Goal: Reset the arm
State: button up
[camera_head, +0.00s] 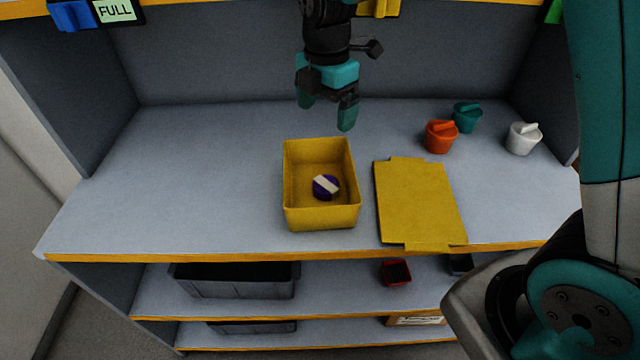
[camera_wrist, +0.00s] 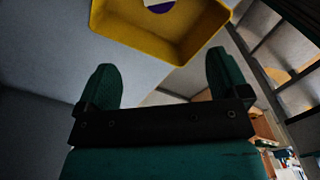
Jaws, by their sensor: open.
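My gripper (camera_head: 327,110) hangs above the back of the shelf top, behind the yellow box, with its fingers apart and nothing between them. In the wrist view the two fingers of my gripper (camera_wrist: 163,88) stand wide apart and empty. An open yellow box (camera_head: 320,217) stands on the shelf top; it also shows at the top of the wrist view (camera_wrist: 165,45). A purple round item with a white band (camera_head: 326,186) lies inside the box and is partly visible in the wrist view (camera_wrist: 158,4).
A flat yellow lid (camera_head: 420,203) lies right of the box. Orange (camera_head: 441,137), teal (camera_head: 466,117) and white (camera_head: 523,138) small pots stand at the back right. The shelf's left side is clear.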

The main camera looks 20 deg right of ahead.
jog(key=shift+r, duration=0.15)
jog(key=s+a+r+m+y, duration=0.2)
jog(key=s+m, duration=0.6)
jog(key=s, duration=0.4)
jog(key=s+a+r+m+y, duration=0.2)
jog(key=s+r+m, duration=0.3)
jog(key=s, duration=0.7)
jog(key=m, duration=0.2)
jog(key=shift+s+r+m, duration=0.2)
jog(key=shift+s+m, duration=0.1)
jog(key=shift+m, duration=0.1)
